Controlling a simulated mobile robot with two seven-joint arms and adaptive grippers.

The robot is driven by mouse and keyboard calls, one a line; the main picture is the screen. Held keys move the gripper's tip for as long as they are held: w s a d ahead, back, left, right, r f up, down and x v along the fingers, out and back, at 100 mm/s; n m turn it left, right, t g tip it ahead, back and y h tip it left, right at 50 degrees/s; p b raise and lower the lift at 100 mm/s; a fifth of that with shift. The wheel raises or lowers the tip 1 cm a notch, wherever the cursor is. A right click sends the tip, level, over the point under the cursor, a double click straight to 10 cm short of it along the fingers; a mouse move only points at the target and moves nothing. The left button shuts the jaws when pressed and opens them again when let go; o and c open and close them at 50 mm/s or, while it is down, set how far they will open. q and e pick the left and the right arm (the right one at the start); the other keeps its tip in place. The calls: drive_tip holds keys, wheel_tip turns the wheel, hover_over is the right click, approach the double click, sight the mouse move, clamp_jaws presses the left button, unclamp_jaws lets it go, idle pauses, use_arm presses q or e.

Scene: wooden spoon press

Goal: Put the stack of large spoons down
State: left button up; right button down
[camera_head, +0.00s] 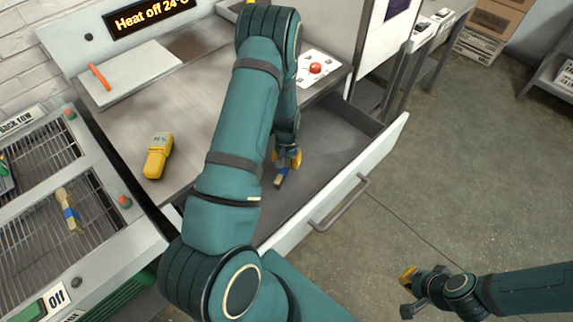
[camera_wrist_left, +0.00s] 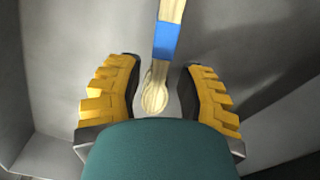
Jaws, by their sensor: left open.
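A stack of wooden spoons with a blue band (camera_wrist_left: 165,42) lies in the open drawer (camera_head: 330,150). Its rounded end is between the two yellow fingers of my left gripper (camera_wrist_left: 163,90). The fingers are open, with a gap on both sides of the spoons. In the head view my left gripper (camera_head: 287,162) is low inside the drawer, and the stack is mostly hidden there. Another banded wooden bundle (camera_head: 69,210) lies on the wire rack at the left. My right gripper (camera_head: 407,283) is over the floor at lower right; its opening is unclear.
The drawer front with its handle (camera_head: 340,203) stands out from the bench. A yellow handheld device (camera_head: 158,155) and an orange stick (camera_head: 99,77) are on the bench top. A white card with a red button (camera_head: 315,68) is at the back. Open floor is at right.

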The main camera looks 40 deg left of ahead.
sight(287, 163)
use_arm(q)
drive_tip(key=shift+r, duration=2)
use_arm(e)
drive_tip(key=shift+w+r, duration=0.1)
drive_tip(key=shift+r, duration=0.15)
